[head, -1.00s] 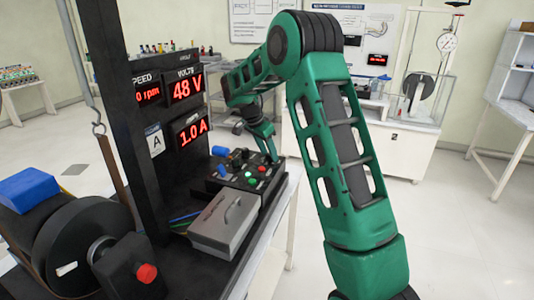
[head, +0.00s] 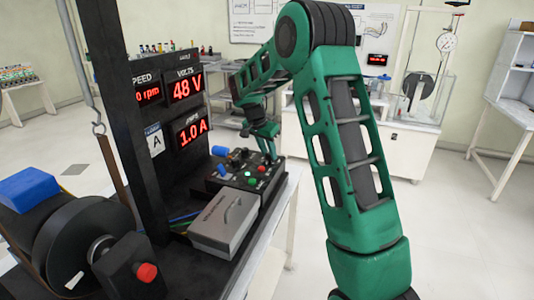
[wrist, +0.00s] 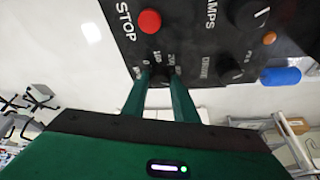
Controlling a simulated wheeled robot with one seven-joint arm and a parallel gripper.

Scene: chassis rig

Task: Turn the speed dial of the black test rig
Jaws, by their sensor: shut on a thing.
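The black test rig has a sloped control panel (head: 240,180) with buttons and knobs, and the panel fills the top right of the wrist view (wrist: 205,35). My gripper (head: 266,150) is at the panel's far right edge in the head view. In the wrist view its two green fingers (wrist: 160,78) stand on either side of a small dark dial (wrist: 160,75) with a printed number scale around it, and they are shut on it. The dial's own name is not readable there, and the fingers hide part of the dial. The speed readout (head: 148,93) ends in "0 rpm"; its left part is hidden.
A red STOP button (wrist: 150,21) sits close to the fingers. Larger black knobs (wrist: 250,12) and a blue part (wrist: 280,76) are to the right. A flywheel (head: 85,245) is at left.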

